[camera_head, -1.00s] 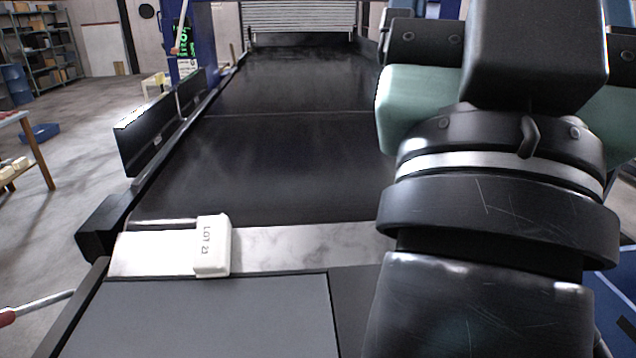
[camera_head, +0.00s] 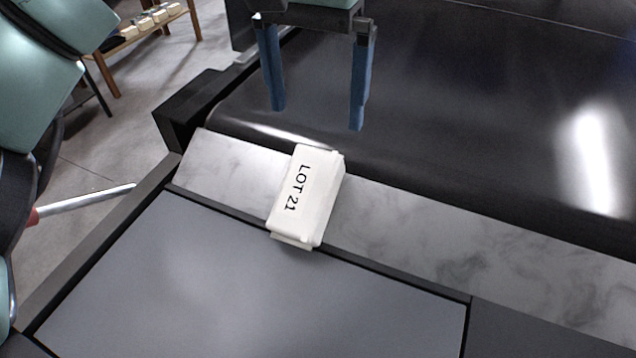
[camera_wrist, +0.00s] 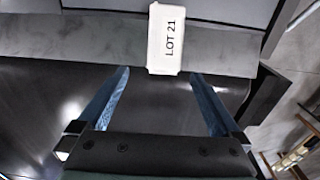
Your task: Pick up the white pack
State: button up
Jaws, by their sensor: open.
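The white pack (camera_head: 308,197), marked "LOT 21", lies on the grey marbled strip (camera_head: 420,228) at the near end of the conveyor. One end of it reaches over the edge of the grey panel. In the wrist view the white pack (camera_wrist: 165,38) lies beyond the fingertips, roughly centred between them. My gripper (camera_head: 315,118) has blue fingers spread apart, with nothing between them. It hangs over the conveyor side of the pack, apart from it. In the wrist view my gripper (camera_wrist: 160,72) is also open.
The black conveyor belt (camera_head: 450,90) stretches away behind the strip. A flat grey panel (camera_head: 250,290) lies in front, bare. A black block (camera_head: 185,105) stands at the belt's left corner. A wooden table (camera_head: 150,28) with white packs stands far left.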

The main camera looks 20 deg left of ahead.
jog(key=s+f, duration=0.2)
send_over(307, 180)
notch_tip(307, 180, down, 5)
jog(key=shift+w+f, duration=0.1)
jog(key=shift+f, duration=0.45)
jog(key=shift+f+p, duration=0.6)
jog(key=shift+f, duration=1.75)
grip_shut()
